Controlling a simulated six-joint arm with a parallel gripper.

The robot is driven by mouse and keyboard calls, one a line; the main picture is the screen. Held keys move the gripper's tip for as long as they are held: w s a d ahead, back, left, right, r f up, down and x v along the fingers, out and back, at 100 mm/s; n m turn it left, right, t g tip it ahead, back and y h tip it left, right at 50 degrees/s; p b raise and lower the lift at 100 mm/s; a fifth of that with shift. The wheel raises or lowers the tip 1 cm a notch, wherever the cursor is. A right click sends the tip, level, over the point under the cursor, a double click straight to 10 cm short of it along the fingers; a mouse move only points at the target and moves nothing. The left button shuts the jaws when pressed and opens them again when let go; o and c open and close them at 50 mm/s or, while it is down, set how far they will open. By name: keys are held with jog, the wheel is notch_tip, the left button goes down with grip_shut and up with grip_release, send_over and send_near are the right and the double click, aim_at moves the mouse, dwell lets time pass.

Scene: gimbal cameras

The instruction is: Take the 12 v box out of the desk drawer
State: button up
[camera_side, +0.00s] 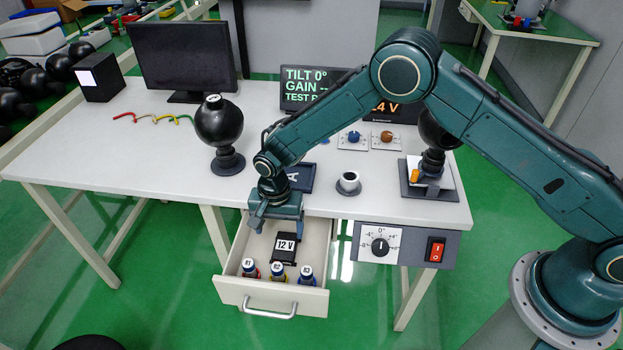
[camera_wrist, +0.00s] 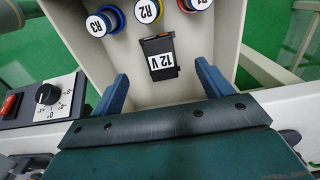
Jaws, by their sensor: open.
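The 12 V box (camera_side: 285,248) is a small black block with a white "12 V" label.
A control panel (camera_side: 405,245) with a knob and red switch is right of the drawer.

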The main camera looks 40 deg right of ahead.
send_over(283, 254)
jog(key=shift+w+f, duration=0.1)
jog(key=shift+f, duration=2.2)
jog(key=shift+f, duration=0.1)
jog(key=shift+f, duration=2.5)
jog(key=c, duration=1.1)
jog(key=shift+c, duration=0.2)
jog(key=shift+r, duration=0.15)
